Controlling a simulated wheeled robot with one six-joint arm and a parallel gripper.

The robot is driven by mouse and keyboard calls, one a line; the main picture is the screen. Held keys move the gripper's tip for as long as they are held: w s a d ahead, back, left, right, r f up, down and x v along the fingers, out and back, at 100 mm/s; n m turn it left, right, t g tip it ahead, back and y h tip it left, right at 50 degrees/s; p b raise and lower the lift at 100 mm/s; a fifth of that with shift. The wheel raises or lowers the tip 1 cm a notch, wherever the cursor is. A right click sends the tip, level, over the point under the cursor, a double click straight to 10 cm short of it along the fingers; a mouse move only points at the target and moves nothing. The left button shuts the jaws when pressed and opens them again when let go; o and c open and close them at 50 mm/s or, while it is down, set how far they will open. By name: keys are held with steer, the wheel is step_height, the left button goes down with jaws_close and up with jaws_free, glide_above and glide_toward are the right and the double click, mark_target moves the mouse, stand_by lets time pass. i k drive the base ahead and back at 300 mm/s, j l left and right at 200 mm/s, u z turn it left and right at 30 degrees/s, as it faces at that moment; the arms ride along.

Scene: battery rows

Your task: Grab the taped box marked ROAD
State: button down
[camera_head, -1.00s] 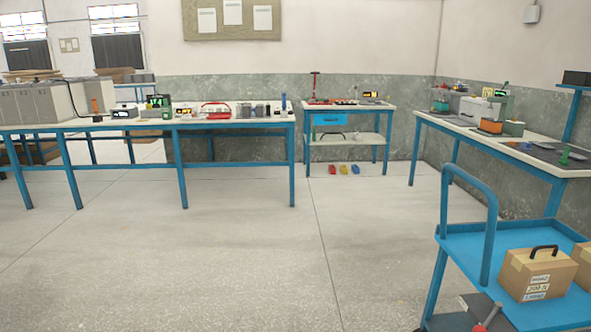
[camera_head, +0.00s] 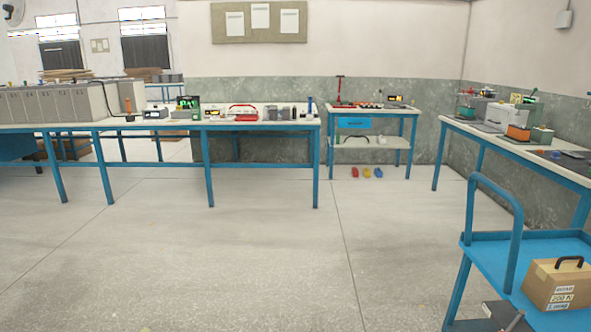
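A brown taped cardboard box (camera_head: 556,284) with a black handle on top sits on the blue cart (camera_head: 489,250) at the lower right. My gripper is not in view.
A long blue-legged bench (camera_head: 150,126) with grey units and tools stands at the back left. A small blue workstation (camera_head: 372,111) stands behind, and another bench (camera_head: 548,153) runs along the right wall. The middle floor (camera_head: 230,260) is clear.

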mark_target(563, 283)
steer(key=z, duration=1.5)
